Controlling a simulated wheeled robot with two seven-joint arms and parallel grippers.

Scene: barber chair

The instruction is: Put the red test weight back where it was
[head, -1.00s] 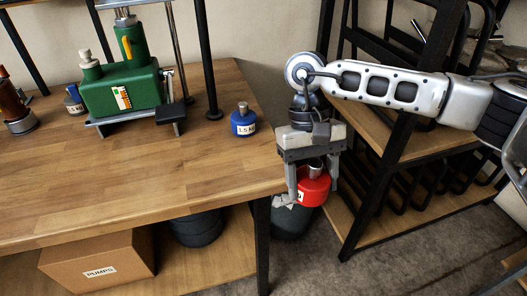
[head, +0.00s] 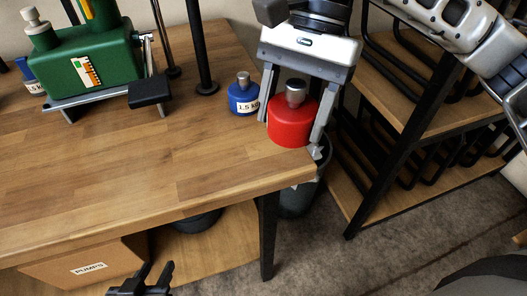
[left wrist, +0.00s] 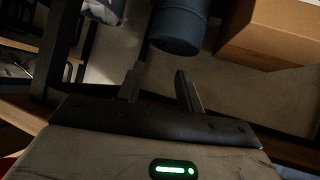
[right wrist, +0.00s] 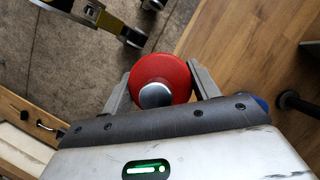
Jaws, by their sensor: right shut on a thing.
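The red test weight (head: 292,122), with a silver knob on top, is upright between the fingers of my right gripper (head: 294,108), which is shut on it. In the head view it is at the right end of the wooden table; I cannot tell whether it touches the top. The right wrist view shows the red weight (right wrist: 178,72) between the fingers (right wrist: 160,85). A blue 1.5 kg weight (head: 243,100) stands on the table just left of it. My left gripper (head: 142,282) is low in front of the table. Its fingers (left wrist: 160,88) are apart and empty.
The green pump device (head: 90,62) with a black pad stands at the back left, with another blue weight (head: 31,80) partly hidden beside it. The table's front middle (head: 150,165) is clear. A cardboard box (head: 85,262) sits on the lower shelf. A black-framed rack (head: 400,150) stands at right.

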